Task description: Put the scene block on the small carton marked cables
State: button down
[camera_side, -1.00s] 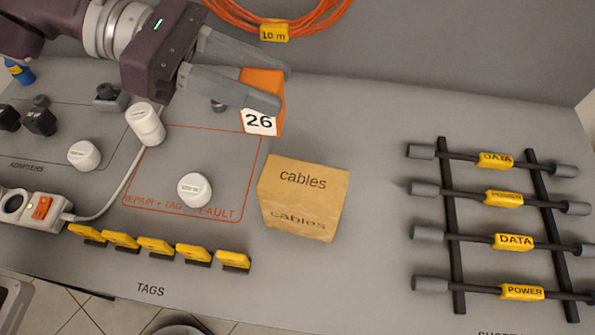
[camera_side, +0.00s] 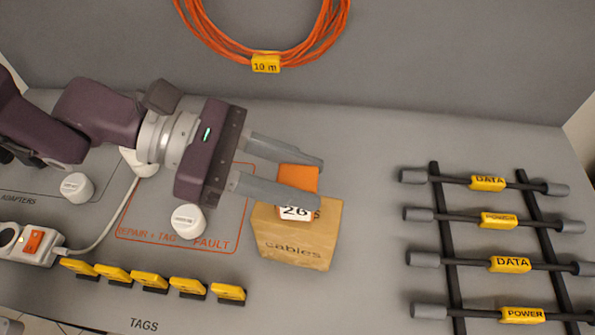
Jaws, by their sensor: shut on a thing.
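The scene block (camera_side: 296,213), orange with a white face marked 26, is between the fingers of my gripper (camera_side: 308,182). My gripper is shut on it, and the fingers hide part of its sides. The small carton (camera_side: 297,246), tan and marked cables, stands on the bench. The block is over the carton's top face in the picture and covers part of the top label. I cannot tell whether the block touches the carton or hangs slightly above it.
Several yellow tags (camera_side: 150,282) stand in a row at the front left. White round pieces (camera_side: 188,221) stand near the red FAULT outline. A rack of cables (camera_side: 490,221) lies at the right. An orange cable coil (camera_side: 265,64) hangs behind. The bench between carton and rack is clear.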

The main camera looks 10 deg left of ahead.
jog(key=shift+f, duration=0.1)
jog(key=c, duration=0.9)
grip_release()
